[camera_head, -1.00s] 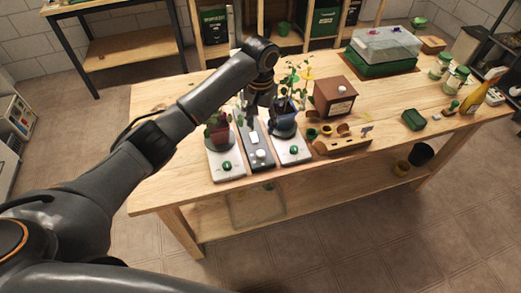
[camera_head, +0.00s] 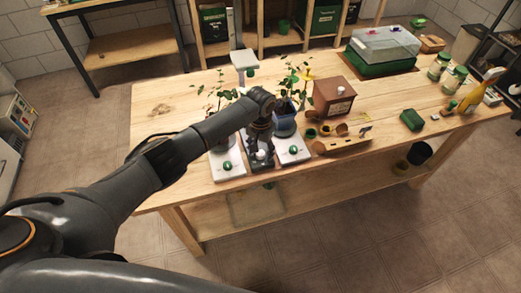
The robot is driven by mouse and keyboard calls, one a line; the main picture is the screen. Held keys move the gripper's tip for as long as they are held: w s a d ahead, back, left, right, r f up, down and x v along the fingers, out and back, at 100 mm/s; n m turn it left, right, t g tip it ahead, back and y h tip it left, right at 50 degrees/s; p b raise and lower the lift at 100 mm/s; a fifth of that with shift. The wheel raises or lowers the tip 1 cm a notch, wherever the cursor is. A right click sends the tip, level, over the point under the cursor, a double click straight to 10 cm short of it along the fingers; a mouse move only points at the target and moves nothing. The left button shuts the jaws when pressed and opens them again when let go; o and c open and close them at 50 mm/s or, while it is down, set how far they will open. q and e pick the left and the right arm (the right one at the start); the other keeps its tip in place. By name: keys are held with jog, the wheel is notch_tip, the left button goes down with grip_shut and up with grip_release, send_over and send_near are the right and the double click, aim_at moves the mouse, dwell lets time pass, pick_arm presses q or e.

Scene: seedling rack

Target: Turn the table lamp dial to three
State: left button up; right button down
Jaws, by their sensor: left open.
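The table lamp shows as a pale square head (camera_head: 244,58) on a stem, with a dark base strip near the front of the table. A pale dial (camera_head: 261,154) shows on the front part of the base. My left gripper (camera_head: 261,158) is open and points down over this base, with its fingers close around or beside the dial. I cannot tell whether they touch it. The gripper and wrist hide most of the base and the dial's markings. My right gripper is not in view.
White units with green knobs flank the lamp base, one on the left (camera_head: 227,166) and one on the right (camera_head: 293,150). Potted plants stand behind them, including a blue pot (camera_head: 285,122). A brown box (camera_head: 333,97) and a wooden tool holder (camera_head: 341,146) are to the right.

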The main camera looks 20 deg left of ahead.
pick_arm(q)
grip_shut()
